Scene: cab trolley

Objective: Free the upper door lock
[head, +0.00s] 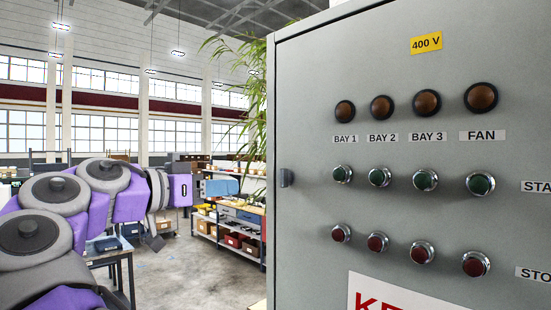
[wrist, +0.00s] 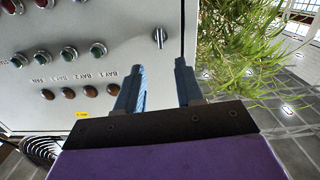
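A grey cabinet door (head: 400,70) fills the right of the head view. A small dark door lock (head: 286,178) sits near its left edge, level with the green buttons. In the wrist view, which is upside down, the lock (wrist: 160,38) shows a dark turning piece on a light round base, apart from the fingers. My gripper (head: 232,187) is left of the cabinet in the head view, its blue fingers pointing right. In the wrist view my gripper (wrist: 158,82) is open and empty, with the lock beyond the gap between the fingertips. No second lock is visible.
Brown lamps (head: 426,102), green buttons (head: 424,180) and red buttons (head: 421,252) stand out from the door. A leafy plant (wrist: 240,45) is beside the cabinet edge. Shelves with boxes (head: 235,225) and a table (head: 110,255) stand behind on the open floor.

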